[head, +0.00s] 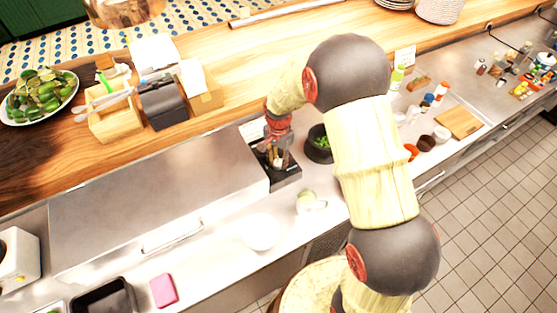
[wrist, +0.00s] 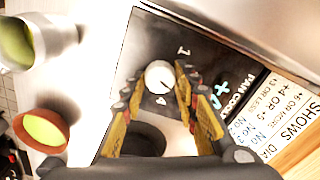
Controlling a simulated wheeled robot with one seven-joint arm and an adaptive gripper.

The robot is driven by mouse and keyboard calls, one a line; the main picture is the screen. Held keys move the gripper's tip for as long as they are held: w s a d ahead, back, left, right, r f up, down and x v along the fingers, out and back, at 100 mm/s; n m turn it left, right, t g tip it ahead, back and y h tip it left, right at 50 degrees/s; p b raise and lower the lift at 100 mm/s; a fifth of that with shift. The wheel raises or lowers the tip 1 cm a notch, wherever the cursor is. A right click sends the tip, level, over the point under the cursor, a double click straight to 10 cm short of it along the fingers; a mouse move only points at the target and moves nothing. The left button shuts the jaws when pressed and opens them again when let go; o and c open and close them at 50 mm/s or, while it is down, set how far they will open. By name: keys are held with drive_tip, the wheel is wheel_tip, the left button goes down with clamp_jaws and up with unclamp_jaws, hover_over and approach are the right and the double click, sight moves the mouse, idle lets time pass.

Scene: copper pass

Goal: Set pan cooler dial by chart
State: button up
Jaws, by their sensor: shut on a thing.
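The white round dial (wrist: 159,74) sits on a black panel (wrist: 207,62) lettered "PAN COO…". My gripper (wrist: 160,82) is closed around the dial, one yellow finger on each side. A dark pointer line on the dial runs toward its lower right; its exact setting is hard to tell. Numbers 1 and 4 show beside the dial; my fingers may hide others. Teal characters, seemingly "+4", show on the panel. The chart (wrist: 278,112) beside it has rows "+8 or more", "+4 or +5" and "+3 or less"; its dial numbers are partly blurred. In the head view, my gripper (head: 278,157) is at the small black unit (head: 286,178).
A dark bowl of greens (head: 319,146) stands just right of the unit. A pale cup (head: 308,202) and a white bowl (head: 261,232) stand in front. A steel cover (head: 150,205) lies left. Wooden boxes and a plate of limes (head: 41,97) are on the ledge behind.

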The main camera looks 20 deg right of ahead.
sight(278, 162)
idle(0.5)
drive_tip(key=o, duration=1.2)
wheel_tip(278, 162, up, 12)
idle(0.4)
